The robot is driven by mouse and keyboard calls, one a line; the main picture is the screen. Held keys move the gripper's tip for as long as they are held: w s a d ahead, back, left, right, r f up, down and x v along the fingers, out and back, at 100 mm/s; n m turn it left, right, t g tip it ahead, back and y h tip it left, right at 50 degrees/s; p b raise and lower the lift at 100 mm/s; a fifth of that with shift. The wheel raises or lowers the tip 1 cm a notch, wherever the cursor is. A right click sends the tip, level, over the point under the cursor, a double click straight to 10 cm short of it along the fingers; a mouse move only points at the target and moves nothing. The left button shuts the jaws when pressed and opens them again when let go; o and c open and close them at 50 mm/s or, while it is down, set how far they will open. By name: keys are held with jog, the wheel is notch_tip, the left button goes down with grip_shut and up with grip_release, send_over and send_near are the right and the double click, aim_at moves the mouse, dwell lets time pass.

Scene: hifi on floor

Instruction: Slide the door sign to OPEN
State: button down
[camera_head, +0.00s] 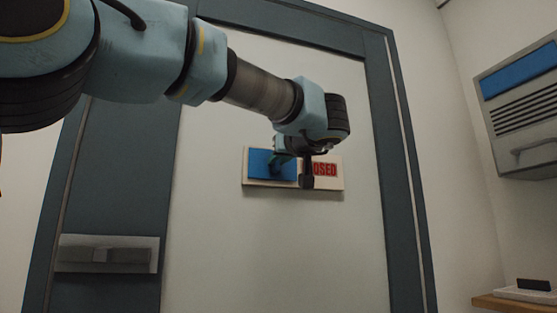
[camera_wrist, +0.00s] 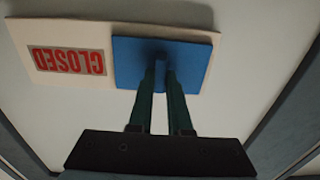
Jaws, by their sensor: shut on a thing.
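The door sign (camera_head: 333,184) is a cream board fixed on the pale door panel. A blue slider (camera_head: 259,163) covers its left half in the head view, and red CLOSED lettering (camera_head: 325,169) shows on the right half, partly hidden by my gripper. In the wrist view the sign appears upside down, with the full red word (camera_wrist: 68,61) at left and the blue slider (camera_wrist: 132,49) at right. My gripper (camera_wrist: 163,72) is shut at the slider's middle, on a knob mostly hidden by the fingers. It also shows in the head view (camera_head: 277,166).
The door has a dark blue-grey frame (camera_head: 392,150). A grey latch plate (camera_head: 108,254) is at lower left. A vented wall unit (camera_head: 520,110) hangs at right, above a wooden shelf (camera_head: 515,303) with a small dark item. The panel below the sign is clear.

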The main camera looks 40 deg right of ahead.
dwell(0.3)
jog(key=s+d, duration=0.1)
jog(key=d, duration=0.3)
jog(key=s+d+p, duration=0.1)
jog(key=s+d, duration=0.1)
jog(key=d, duration=0.2)
jog(key=s+d+p, duration=0.1)
jog(key=s+d, duration=0.1)
jog(key=d, duration=0.2)
jog(key=shift+d+r, duration=0.1)
jog(key=shift+d, duration=0.15)
jog(key=c, duration=0.8)
grip_release()
jog(key=shift+d, duration=0.1)
jog(key=shift+c, duration=0.2)
jog(key=b+v, duration=0.3)
jog(key=v, duration=0.8)
jog(key=shift+b, duration=0.35)
jog(key=shift+w, duration=0.1)
